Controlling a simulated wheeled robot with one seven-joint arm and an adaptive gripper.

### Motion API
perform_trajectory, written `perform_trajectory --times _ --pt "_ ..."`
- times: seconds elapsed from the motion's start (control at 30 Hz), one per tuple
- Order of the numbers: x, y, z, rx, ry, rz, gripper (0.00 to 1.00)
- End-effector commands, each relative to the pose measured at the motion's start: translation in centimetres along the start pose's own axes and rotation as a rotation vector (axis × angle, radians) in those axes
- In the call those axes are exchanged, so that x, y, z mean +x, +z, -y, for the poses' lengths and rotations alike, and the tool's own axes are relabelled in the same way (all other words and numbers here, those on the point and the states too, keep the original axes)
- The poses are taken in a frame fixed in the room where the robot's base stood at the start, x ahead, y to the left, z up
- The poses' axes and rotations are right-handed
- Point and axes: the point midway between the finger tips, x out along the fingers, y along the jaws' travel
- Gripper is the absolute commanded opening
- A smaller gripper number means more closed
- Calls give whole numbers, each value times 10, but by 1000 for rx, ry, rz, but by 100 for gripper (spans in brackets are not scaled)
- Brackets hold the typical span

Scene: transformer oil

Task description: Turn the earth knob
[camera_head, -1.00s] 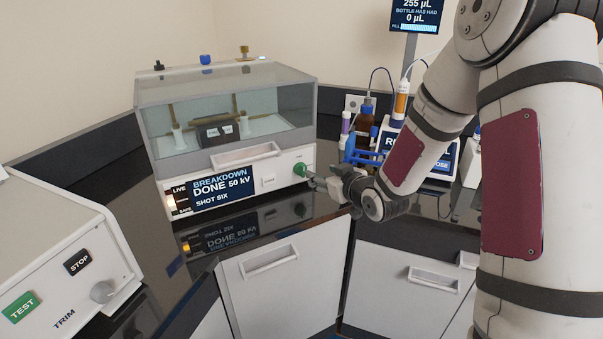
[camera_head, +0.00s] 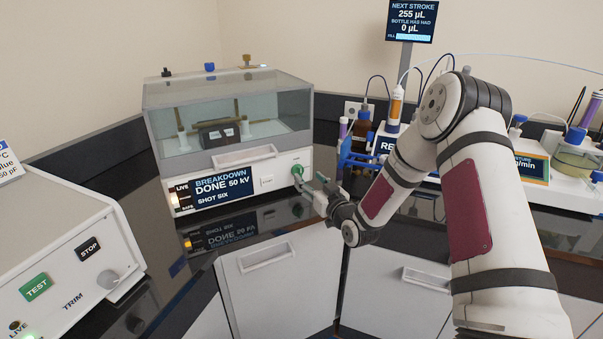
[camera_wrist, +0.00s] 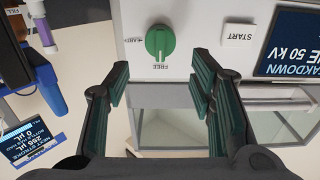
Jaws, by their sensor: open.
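The earth knob is the round green knob (camera_head: 297,170) at the right end of the breakdown tester's (camera_head: 228,88) front panel. In the wrist view the green knob (camera_wrist: 160,42) shows whole, with a raised grip bar and the label FREE beside it. My gripper (camera_head: 310,183) is close in front of the knob in the head view. In the wrist view my gripper (camera_wrist: 161,80) is open and empty, its dark ribbed fingers on either side of the knob's line. The fingertips are apart from the knob in the picture. Whether they touch it in depth is hard to tell.
A START button (camera_wrist: 238,35) sits beside the knob on the panel. The screen (camera_head: 222,187) reads BREAKDOWN DONE 50 kV, SHOT SIX. Bottles and a blue rack (camera_head: 360,155) stand right of the tester. A white box with TEST and STOP buttons (camera_head: 55,262) is at the left.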

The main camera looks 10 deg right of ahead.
Motion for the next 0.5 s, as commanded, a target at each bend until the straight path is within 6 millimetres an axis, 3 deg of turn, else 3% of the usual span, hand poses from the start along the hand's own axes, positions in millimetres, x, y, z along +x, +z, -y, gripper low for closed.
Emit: perform_trajectory --times 0.2,0.5 --pt "38 0 0 -1 0 -1 50" --pt "60 0 0 1 0 2 50"
